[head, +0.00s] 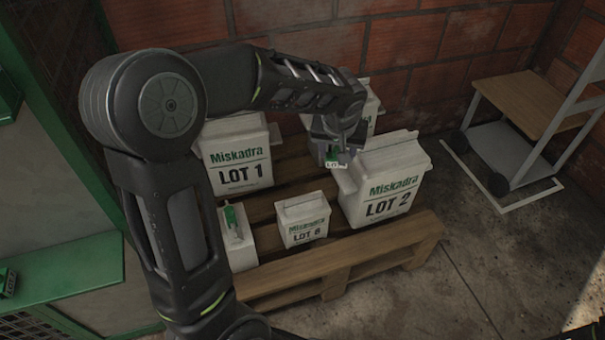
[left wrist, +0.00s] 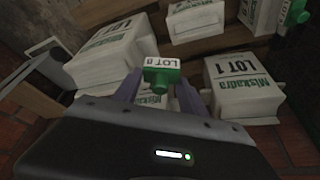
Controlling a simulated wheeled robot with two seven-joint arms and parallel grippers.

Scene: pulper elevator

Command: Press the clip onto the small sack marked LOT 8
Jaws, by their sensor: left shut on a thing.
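The small sack marked LOT 8 (head: 303,222) stands upright at the pallet's front, between the LOT 1 and LOT 2 sacks. It also shows in the wrist view (left wrist: 196,24), its top free of any clip. My left gripper (head: 334,150) is shut on a green clip (head: 331,155) with a white tag, held above the pallet behind the small sack and apart from it. In the wrist view the clip (left wrist: 161,78) sits between the fingers and its tag reads LOT 8. My right gripper is not in view.
The large LOT 1 sack (head: 236,155) and LOT 2 sack (head: 384,185) stand on the wooden pallet (head: 345,268). Another large sack (head: 372,108) is partly hidden behind my gripper. A small sack (head: 240,252) at front left bears a green clip (head: 231,216). A cart (head: 520,105) stands right.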

